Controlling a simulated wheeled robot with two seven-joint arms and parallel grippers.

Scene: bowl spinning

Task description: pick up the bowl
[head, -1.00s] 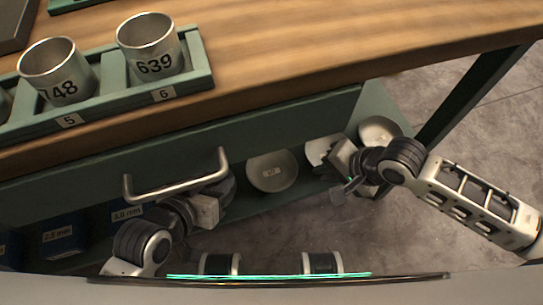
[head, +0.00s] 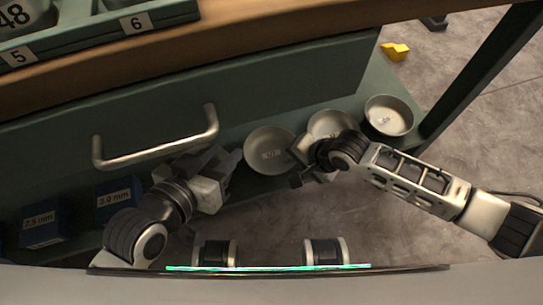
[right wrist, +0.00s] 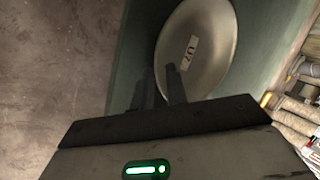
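Three shallow grey metal bowls sit on the lower green shelf in the head view: a left bowl (head: 262,150), a middle bowl (head: 325,122) partly hidden by my right gripper, and a right bowl (head: 390,112). My right gripper (head: 298,166) is at the front edge of the middle bowl, its fingers apart and empty. In the right wrist view a bowl with a small label (right wrist: 205,42) lies just beyond the fingertips (right wrist: 159,68); I cannot tell whether they touch it. My left gripper (head: 224,165) is beside the left bowl, below the drawer handle; its opening is unclear.
A green drawer front with a metal handle (head: 155,145) is above the shelf. Blue labelled boxes (head: 118,195) stand at the shelf's left. A green rack (head: 100,32) is on the wooden tabletop. A table leg (head: 470,75) is at the right; a yellow object (head: 395,51) lies on the floor.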

